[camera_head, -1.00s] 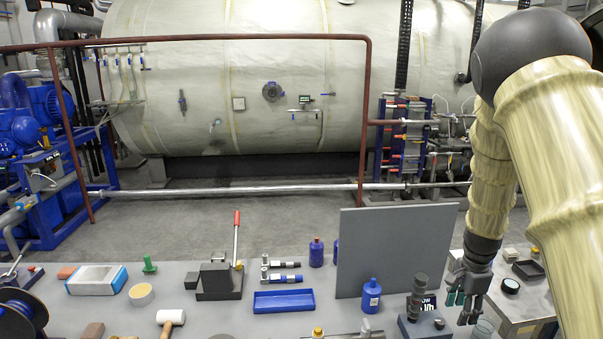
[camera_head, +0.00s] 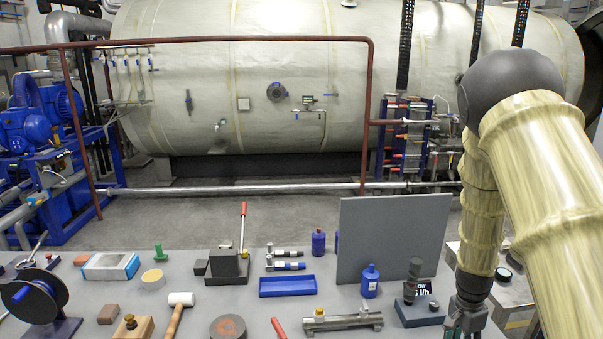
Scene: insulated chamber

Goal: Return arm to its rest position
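My arm comes in from the right in a pale yellow ribbed sleeve, with a dark round elbow joint at the top. Its forearm hangs down, and my gripper (camera_head: 464,328) points downward at the lower right, at the right end of the grey table (camera_head: 215,318). The fingertips are cut off by the bottom edge, so I cannot tell whether the gripper is open or shut. No held object shows in the part I see.
A small device with a display (camera_head: 418,306) stands just left of my gripper. A grey upright panel (camera_head: 392,238) and a blue bottle (camera_head: 369,281) are further left. A side table (camera_head: 512,290) lies behind the forearm. Tools and a blue tray (camera_head: 287,286) cover the table.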

